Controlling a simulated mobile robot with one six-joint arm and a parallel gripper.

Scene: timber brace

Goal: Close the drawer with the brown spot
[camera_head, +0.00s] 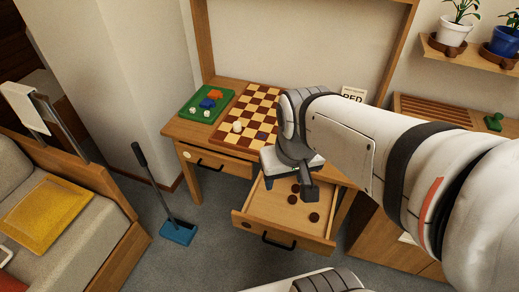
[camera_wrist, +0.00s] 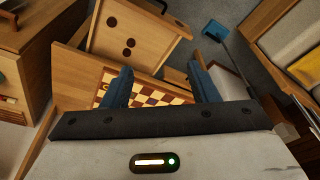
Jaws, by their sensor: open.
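The drawer with the brown spot (camera_head: 284,237) is pulled out of the wooden desk in the head view. Its small brown spot is at the left of its front, beside a dark bar handle (camera_head: 278,241). Several dark round pieces lie inside. The open drawer (camera_wrist: 150,42) also shows at the top of the wrist view. My gripper (camera_head: 289,186) is over the back part of the open drawer in the head view and hides some of it. In the wrist view its two blue-grey fingers (camera_wrist: 163,85) are apart with nothing between them.
A second drawer (camera_head: 215,161) with a pale spot is shut at the left. A chessboard (camera_head: 247,116) with a white piece and a green tray (camera_head: 207,101) with dice are on the desk (camera_head: 183,130). A blue dustpan (camera_head: 178,233) stands left on open carpet. A sofa is farther left.

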